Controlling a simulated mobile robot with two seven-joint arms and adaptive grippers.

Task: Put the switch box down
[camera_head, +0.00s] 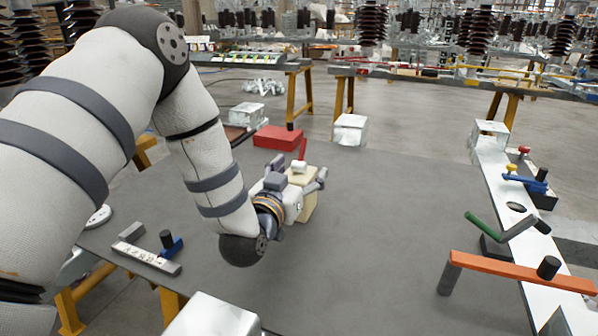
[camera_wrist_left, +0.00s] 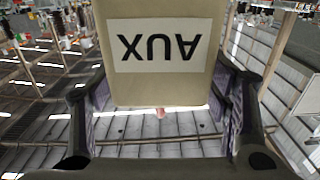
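The switch box is a beige box (camera_head: 308,180) near the middle of the table in the head view. In the left wrist view the switch box (camera_wrist_left: 160,85) fills the space between my fingers, its "AUX" label upside down. My left gripper (camera_head: 301,184) has one finger on each side of the box and is shut on it. The fingers also show at both sides in the left wrist view (camera_wrist_left: 160,110). The gripper partly hides the box, and I cannot tell whether its underside touches the table. My right gripper is not in view.
The grey table (camera_head: 370,230) is clear in front and to the right. A red box (camera_head: 278,137) and a white box (camera_head: 350,129) stand behind. A labelled bar (camera_head: 146,258) lies left. A white panel with coloured handles (camera_head: 515,215) lines the right edge.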

